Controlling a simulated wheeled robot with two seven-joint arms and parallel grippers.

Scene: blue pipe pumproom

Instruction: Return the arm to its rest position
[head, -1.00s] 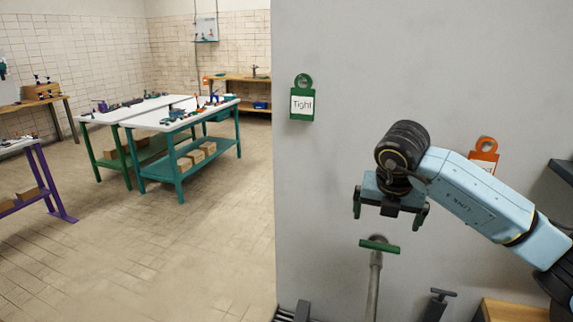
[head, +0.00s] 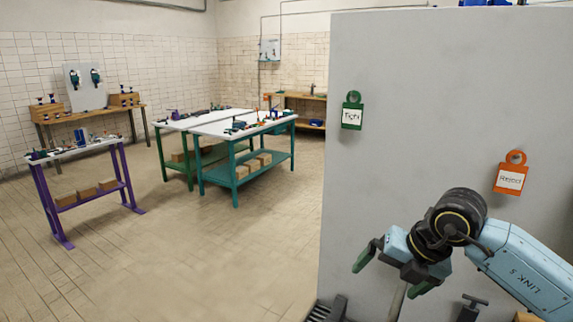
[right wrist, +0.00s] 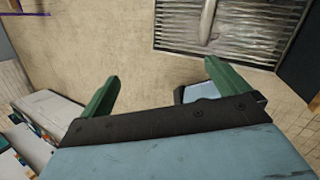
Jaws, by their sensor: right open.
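My right gripper (head: 388,273) is at the lower right of the head view, in front of a grey wall panel. Its two green fingers are spread apart with nothing between them. In the right wrist view the open fingers (right wrist: 160,90) also show, with floor beyond them. My blue right arm comes in from the lower right corner. My left gripper is not in view.
A green tag reading "Tight" (head: 352,112) and an orange tag reading "Reject" (head: 511,175) hang on the grey panel (head: 440,90). A teal-legged table (head: 236,172) and a purple-legged table (head: 57,208) stand to the left. The floor (head: 200,260) between is clear. A metal grate (right wrist: 228,28) shows in the right wrist view.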

